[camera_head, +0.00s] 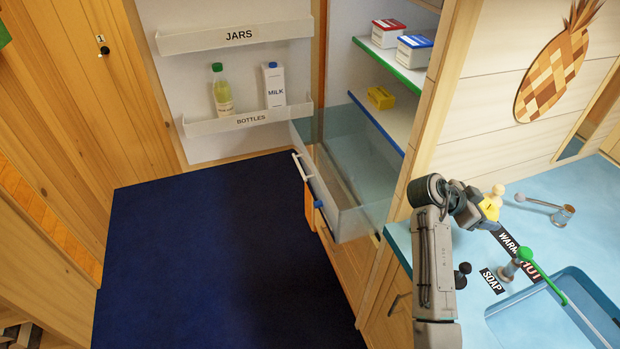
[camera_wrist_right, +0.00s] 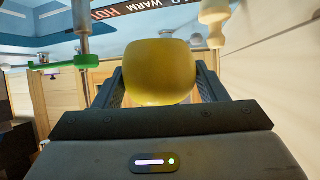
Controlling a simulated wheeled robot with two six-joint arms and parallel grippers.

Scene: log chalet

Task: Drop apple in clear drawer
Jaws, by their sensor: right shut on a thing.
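A yellow apple (camera_wrist_right: 158,72) sits between the two fingers of my right gripper (camera_wrist_right: 158,90) in the right wrist view. In the head view the right gripper (camera_head: 488,207) is over the blue counter near the faucet, with the yellow apple (camera_head: 489,208) partly hidden by it. The clear drawer (camera_head: 345,190) is pulled out of the fridge, to the left of the right gripper. It has a pale front handle and its visible inside looks empty. The apple is apart from the drawer. My left gripper is not in view.
The fridge door holds a bottle (camera_head: 222,92) and a milk carton (camera_head: 273,86). Boxes (camera_head: 414,50) and a yellow block (camera_head: 380,97) stand on the fridge shelves. Faucet fittings (camera_head: 517,262) and a blue sink (camera_head: 535,312) are near my right arm. The dark blue floor (camera_head: 220,250) is clear.

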